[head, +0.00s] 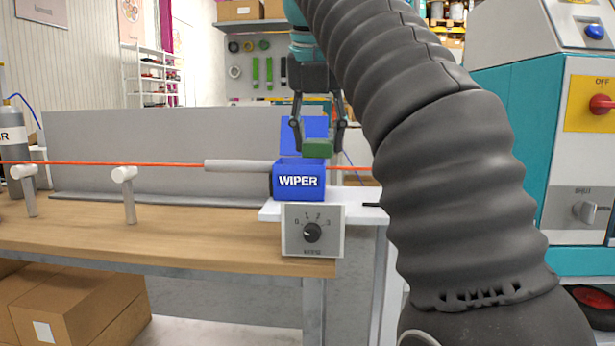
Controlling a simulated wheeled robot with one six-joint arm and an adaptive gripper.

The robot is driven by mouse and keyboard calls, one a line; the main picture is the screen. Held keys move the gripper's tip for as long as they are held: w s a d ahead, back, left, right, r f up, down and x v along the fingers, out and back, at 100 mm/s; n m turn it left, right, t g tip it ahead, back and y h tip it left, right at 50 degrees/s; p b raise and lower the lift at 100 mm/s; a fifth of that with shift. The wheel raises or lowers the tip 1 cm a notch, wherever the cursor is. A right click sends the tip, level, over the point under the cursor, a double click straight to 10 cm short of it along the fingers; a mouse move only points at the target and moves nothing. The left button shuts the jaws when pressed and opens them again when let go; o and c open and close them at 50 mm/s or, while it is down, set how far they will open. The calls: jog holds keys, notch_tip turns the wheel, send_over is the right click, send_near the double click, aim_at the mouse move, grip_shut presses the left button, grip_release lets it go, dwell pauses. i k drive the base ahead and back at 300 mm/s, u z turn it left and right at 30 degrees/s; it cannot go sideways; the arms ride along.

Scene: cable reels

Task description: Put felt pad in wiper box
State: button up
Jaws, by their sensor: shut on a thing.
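The wiper box (299,181) is blue with "WIPER" in white on its front, and its blue lid (304,131) stands up open behind it. It sits on a small white shelf at the right end of the bench. The felt pad (318,148) is a green block. My gripper (318,140) points down from above and is shut on the pad. It holds the pad just above the right part of the box opening. The inside of the box is hidden from this view.
An orange cable (110,163) runs level across posts (125,192) and a grey tube (240,165) beside the box. A dial panel (312,230) is below the box. A teal machine (545,130) with a red knob (601,104) stands right. My arm covers the centre right.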

aim_at(301, 178)
jog(key=u, duration=0.05)
jog(key=i, duration=0.9)
